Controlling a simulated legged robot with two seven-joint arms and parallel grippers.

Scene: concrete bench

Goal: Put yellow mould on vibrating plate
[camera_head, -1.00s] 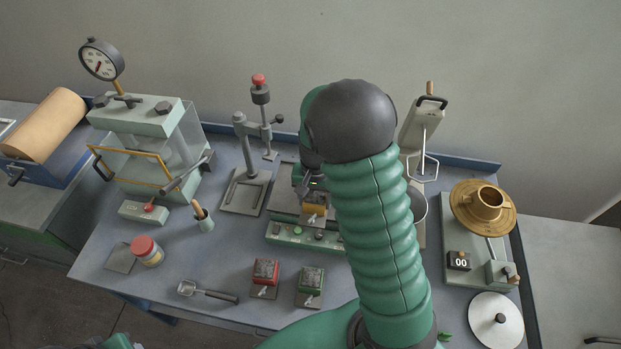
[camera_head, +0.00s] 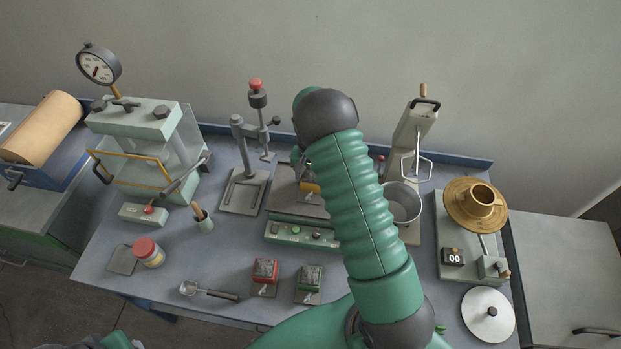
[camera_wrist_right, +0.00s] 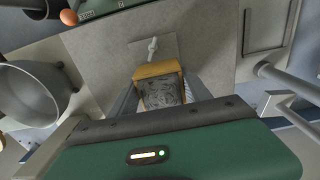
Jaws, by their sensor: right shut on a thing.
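The yellow mould (camera_head: 310,190) is over the grey top of the vibrating plate (camera_head: 284,190), behind its green control panel (camera_head: 301,234). In the right wrist view the yellow mould (camera_wrist_right: 159,71) is between the fingers of my right gripper (camera_wrist_right: 160,92), its grey filling facing the camera and a small wing handle beyond it. The vibrating plate's grey surface (camera_wrist_right: 102,62) spreads beneath it. I cannot tell whether the mould touches the plate. In the head view my right gripper (camera_head: 301,166) is partly hidden by my arm.
A red mould (camera_head: 265,271) and a green mould (camera_head: 310,280) stand in front of the panel. A press stand (camera_head: 243,185) is left of the plate. A metal pot (camera_head: 403,203) is to the right, partly behind my arm.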

